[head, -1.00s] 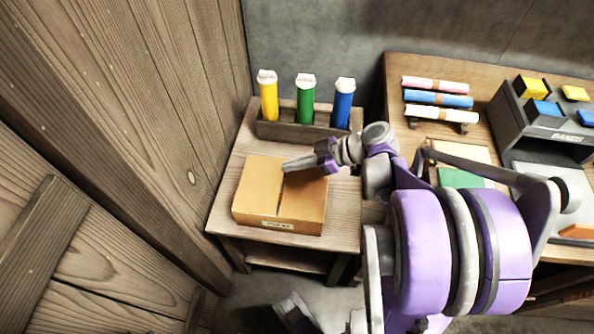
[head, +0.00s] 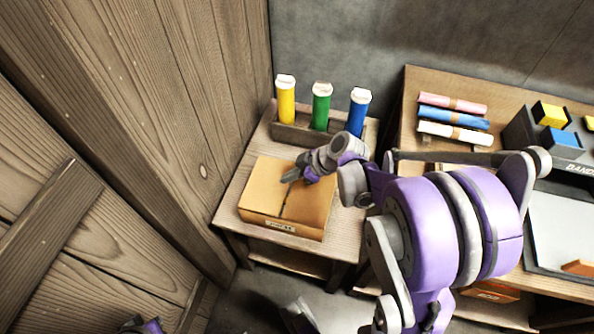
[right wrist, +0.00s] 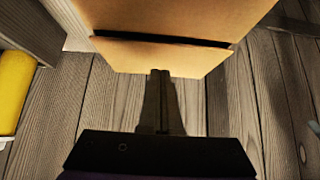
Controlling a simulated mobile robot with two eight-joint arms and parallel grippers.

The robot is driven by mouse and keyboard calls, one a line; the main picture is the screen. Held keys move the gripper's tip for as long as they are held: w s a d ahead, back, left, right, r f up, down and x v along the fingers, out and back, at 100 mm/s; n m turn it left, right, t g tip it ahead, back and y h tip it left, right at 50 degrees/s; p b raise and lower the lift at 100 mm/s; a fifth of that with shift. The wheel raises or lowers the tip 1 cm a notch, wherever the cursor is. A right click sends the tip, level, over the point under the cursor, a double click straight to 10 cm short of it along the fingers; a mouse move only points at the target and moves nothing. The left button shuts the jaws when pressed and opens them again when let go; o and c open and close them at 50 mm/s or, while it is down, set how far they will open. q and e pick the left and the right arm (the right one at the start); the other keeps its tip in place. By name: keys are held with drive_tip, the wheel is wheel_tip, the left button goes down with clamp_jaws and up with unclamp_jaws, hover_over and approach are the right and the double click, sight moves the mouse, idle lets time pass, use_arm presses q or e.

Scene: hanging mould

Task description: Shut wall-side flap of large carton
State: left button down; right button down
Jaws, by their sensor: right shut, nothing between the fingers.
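The large carton (head: 262,205) is a tan box on a small wooden table by the plank wall. Its top shows two panels with a seam between them. The wall-side flap (head: 262,178) lies about flat at the left. My right gripper (head: 292,177) is shut and empty, its tips over this flap near the seam; I cannot tell if they touch. In the right wrist view, the shut fingers (right wrist: 160,75) overlap the edge of a tan panel (right wrist: 125,55), with a dark gap beyond it. My left gripper is not clearly visible.
A wooden rack (head: 290,130) with yellow, green and blue tubes stands behind the carton. The plank wall (head: 190,130) is close on the left. A workbench (head: 425,85) with rolls and a dark organiser is at the right.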

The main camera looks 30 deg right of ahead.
sight(293, 192)
drive_tip(key=shift+s+d+f, duration=0.1)
drive_tip(key=shift+s+f, duration=0.05)
drive_tip(key=shift+f, duration=1.15)
drive_tip(key=shift+s+d+f+b, duration=0.1)
drive_tip(key=shift+s+f+b, duration=0.1)
drive_tip(key=shift+f+b, duration=0.85)
drive_tip(key=shift+s, duration=0.35)
